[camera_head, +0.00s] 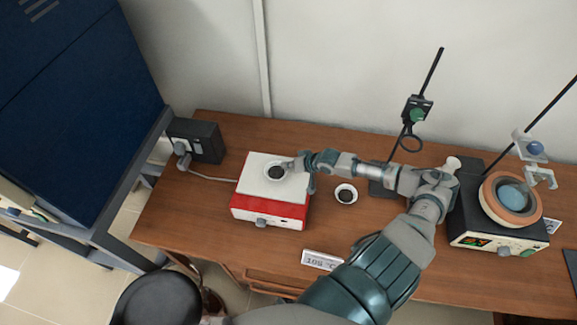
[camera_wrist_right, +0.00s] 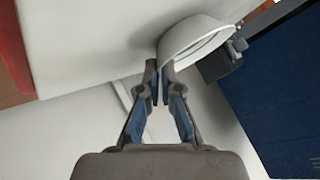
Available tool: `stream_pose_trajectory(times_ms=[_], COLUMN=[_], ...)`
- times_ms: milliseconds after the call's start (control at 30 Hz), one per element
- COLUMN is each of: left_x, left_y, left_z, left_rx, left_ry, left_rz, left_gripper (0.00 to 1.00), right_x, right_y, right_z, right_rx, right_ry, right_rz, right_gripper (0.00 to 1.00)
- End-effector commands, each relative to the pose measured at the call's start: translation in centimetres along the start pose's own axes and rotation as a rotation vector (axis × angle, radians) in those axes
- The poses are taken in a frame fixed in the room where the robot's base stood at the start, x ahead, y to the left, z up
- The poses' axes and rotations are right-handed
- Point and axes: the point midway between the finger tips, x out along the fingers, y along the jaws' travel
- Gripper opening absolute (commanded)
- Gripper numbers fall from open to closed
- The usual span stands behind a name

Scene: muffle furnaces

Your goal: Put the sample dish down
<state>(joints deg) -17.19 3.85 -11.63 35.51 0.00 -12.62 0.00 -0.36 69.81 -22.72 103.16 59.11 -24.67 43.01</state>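The sample dish (camera_head: 275,173), a small white cup with a dark inside, is at the white top of the red-and-white device (camera_head: 268,212). In the right wrist view the dish (camera_wrist_right: 195,38) is close against the pale plate (camera_wrist_right: 95,35); I cannot tell if its full base rests there. My right gripper (camera_head: 290,165) is at the dish's right side. In the wrist view its fingertips (camera_wrist_right: 160,78) are nearly together, with the dish's rim between them. My left gripper is not in view.
A second white dish (camera_head: 346,194) stands on the wooden table (camera_head: 190,215), right of the device. A black box (camera_head: 196,140) is at the left. A heater with a round bowl (camera_head: 510,200) and stand rods are at the right. A label (camera_head: 322,260) lies at the front.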

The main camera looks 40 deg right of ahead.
Motion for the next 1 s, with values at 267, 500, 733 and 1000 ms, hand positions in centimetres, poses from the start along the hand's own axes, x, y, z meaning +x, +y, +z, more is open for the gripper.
stream_pose_trajectory(times_ms=[267,500,733,1000], left_x=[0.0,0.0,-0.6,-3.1], left_y=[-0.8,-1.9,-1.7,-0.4], left_z=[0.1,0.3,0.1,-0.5], left_rx=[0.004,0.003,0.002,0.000], left_ry=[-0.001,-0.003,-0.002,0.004], left_rz=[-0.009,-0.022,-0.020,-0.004], left_gripper=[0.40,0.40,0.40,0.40], right_x=[0.1,0.0,-2.0,-6.3], right_y=[0.0,0.4,0.4,-0.1], right_z=[0.5,0.4,0.4,0.2], right_rx=[0.001,0.002,0.000,0.000], right_ry=[-0.011,-0.009,-0.011,-0.012], right_rz=[0.008,0.005,0.007,0.010], right_gripper=[0.31,0.31,0.31,0.31])
